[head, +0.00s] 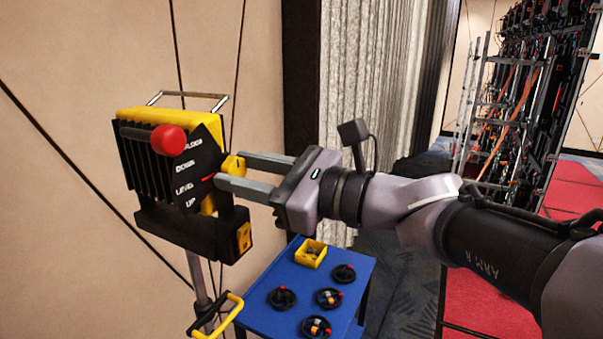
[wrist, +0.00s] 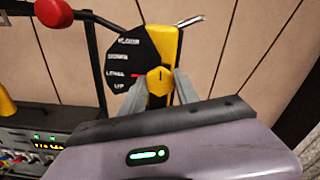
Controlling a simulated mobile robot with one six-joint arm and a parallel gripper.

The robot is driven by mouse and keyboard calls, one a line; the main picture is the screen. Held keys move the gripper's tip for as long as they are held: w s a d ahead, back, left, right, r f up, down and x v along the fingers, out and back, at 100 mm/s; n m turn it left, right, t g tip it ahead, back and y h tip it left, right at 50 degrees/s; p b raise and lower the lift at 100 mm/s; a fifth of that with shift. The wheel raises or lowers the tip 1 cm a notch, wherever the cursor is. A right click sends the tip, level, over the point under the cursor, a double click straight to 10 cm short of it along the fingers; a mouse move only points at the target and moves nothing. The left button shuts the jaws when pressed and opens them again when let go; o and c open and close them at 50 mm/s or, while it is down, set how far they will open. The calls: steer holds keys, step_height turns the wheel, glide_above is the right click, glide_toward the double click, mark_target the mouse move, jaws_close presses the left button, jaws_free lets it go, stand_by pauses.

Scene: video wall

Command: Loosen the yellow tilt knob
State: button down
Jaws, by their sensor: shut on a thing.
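The yellow tilt knob (head: 233,166) sits on the right side of a black and yellow finned unit (head: 150,150), beside a black dial plate (head: 195,172) with white labels and a red pointer near LEVEL. My gripper (head: 234,172) reaches in from the right, its two grey fingers one on each side of the knob, shut on it. In the wrist view the knob (wrist: 159,80) shows between the fingers, with a dark line on its face. The fingers hide part of its sides. A red ball handle (head: 168,140) sticks out at the unit's front.
The unit stands on a pole (head: 201,280) with a yellow handle (head: 222,318) lower down. A blue table (head: 262,325) with a yellow box (head: 311,253) and several black round items is below my gripper. A beige wall is behind.

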steer(key=n+b, duration=0.5)
steer(key=b, duration=0.1)
steer(key=n+b, duration=0.6)
steer(key=b, duration=0.1)
steer(key=n+b, duration=0.6)
steer(key=b, duration=0.1)
steer(key=shift+f, duration=0.3)
steer(key=n+b, duration=0.4)
steer(key=n, duration=0.2)
steer(key=shift+r, duration=0.15)
steer(key=shift+r+n, duration=0.1)
steer(key=shift+n, duration=0.2)
steer(key=c, duration=0.9)
jaws_free()
